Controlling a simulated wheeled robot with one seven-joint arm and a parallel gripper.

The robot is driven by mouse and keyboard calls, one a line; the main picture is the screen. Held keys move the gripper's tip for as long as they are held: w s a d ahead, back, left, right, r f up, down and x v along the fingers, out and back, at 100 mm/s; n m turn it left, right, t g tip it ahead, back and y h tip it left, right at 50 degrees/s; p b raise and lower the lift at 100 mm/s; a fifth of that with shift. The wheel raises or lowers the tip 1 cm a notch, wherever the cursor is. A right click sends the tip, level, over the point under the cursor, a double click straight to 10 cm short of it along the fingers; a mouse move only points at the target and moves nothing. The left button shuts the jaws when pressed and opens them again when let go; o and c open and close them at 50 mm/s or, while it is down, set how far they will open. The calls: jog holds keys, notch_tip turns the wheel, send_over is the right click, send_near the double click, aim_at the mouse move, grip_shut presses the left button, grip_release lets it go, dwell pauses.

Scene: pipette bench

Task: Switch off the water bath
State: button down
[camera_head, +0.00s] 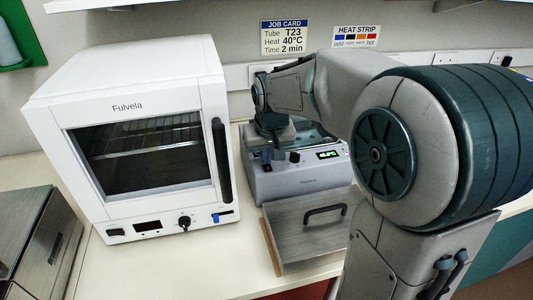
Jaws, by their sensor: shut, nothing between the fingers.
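The water bath (300,184) is a grey box on the bench, right of the white oven. Its front panel has a dark knob (294,157) and a lit green display (328,154), which seems to read about 40 °C. My arm reaches in from the right, over the back of the bath. My gripper (266,157) points down at the left end of the bath's front panel and is shut and empty. It hides that part of the panel, so I cannot tell whether it touches a switch there. The bath's basin is partly hidden by my arm.
A metal lid (290,235) with a dark handle lies in front of the bath. The white oven (130,70), its door shut, stands close on the left. A steel box (35,240) is at the lower left. Bare bench (180,270) lies in front of the oven.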

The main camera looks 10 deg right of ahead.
jog(key=shift+f, duration=0.25)
jog(key=shift+s, duration=0.15)
jog(key=shift+s+f, duration=0.1)
jog(key=shift+s, duration=0.65)
jog(key=shift+r, duration=0.45)
jog(key=p+v, duration=0.1)
jog(key=v, duration=0.1)
jog(key=w+p+v, duration=0.1)
jog(key=p+v, duration=0.1)
jog(key=shift+r, duration=0.15)
jog(key=v, duration=0.9)
jog(key=shift+s+b, duration=0.35)
jog(key=shift+s, duration=0.05)
jog(key=shift+r, duration=0.15)
